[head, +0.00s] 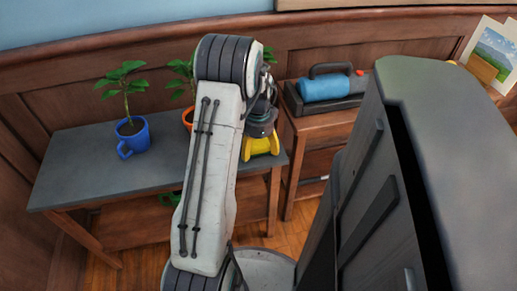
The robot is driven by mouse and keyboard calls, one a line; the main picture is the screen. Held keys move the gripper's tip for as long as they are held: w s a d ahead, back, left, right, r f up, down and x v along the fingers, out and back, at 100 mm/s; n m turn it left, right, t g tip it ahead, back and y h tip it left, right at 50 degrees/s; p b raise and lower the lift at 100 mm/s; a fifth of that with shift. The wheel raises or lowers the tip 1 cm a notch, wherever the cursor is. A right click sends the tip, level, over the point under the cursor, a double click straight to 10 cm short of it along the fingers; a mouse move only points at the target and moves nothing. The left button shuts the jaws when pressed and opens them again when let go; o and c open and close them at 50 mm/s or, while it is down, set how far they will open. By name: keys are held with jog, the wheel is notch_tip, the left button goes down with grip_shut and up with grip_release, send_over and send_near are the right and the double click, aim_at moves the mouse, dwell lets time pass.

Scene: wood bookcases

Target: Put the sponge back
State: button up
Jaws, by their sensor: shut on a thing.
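My gripper (261,144) is at the end of my arm, over the right end of the dark-topped bench. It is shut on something. A yellow, arched shape shows right below the dark wrist. I cannot tell whether this yellow is the gripper's own fingers or the thing held. I cannot make out a sponge for certain anywhere in view. My arm hides part of the bench top.
The dark-topped bench (85,165) holds a blue mug (133,140) with a plant and an orange pot (187,118) with another plant. A blue-and-black case (325,88) stands on the wooden cabinet (308,127) to the right. Pictures (492,55) lean at far right.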

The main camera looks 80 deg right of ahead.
aim_at(258, 145)
jog(key=shift+f, duration=0.1)
jog(key=o, duration=1)
jog(key=shift+o, duration=0.2)
notch_tip(258, 145, up, 12)
jog(key=p, duration=0.5)
jog(key=shift+r, duration=0.2)
jog(key=shift+a, duration=0.1)
